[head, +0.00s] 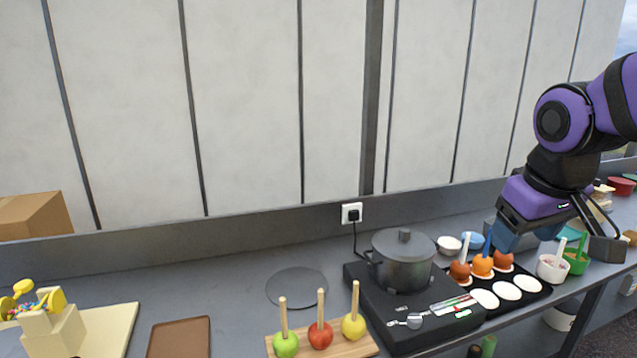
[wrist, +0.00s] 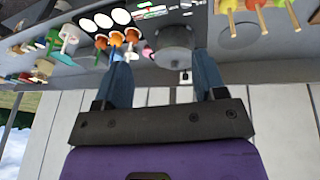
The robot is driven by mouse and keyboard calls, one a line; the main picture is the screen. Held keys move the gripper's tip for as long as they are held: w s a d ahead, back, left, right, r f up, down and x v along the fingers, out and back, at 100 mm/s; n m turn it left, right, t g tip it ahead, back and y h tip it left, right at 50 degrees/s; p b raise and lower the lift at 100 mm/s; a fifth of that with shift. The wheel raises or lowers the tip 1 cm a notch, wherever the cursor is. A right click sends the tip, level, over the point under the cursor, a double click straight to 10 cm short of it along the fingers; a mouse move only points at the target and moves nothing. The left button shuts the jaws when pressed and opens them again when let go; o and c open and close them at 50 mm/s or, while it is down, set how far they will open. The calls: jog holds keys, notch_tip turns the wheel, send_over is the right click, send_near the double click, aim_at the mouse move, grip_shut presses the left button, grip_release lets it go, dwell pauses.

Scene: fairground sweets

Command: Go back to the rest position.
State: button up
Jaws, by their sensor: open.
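My gripper (head: 560,240) is in the right part of the head view, above the counter near the coated apples and the bowls. In the wrist view my gripper (wrist: 162,72) shows two blue fingers spread wide apart with nothing held between them. The wrist view is upside down relative to the head view, with the counter along its top and the wall panels below. Three coated apples on sticks (head: 481,267) stand on the black tray (head: 541,291), left of my gripper. Part of the counter behind my gripper is hidden.
A lidded grey pot (head: 403,262) stands on a black hob (head: 362,290). A wooden board (head: 366,346) holds green, red and yellow apples on sticks. The grey disc (head: 297,288) lies bare.

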jog(key=s+d+r+m+t+y, duration=0.1)
jog(key=s+r+m, duration=0.1)
jog(key=s, duration=0.8)
jog(key=shift+s+r+t, duration=0.25)
jog(key=shift+r+t, duration=0.05)
jog(key=shift+r, duration=0.05)
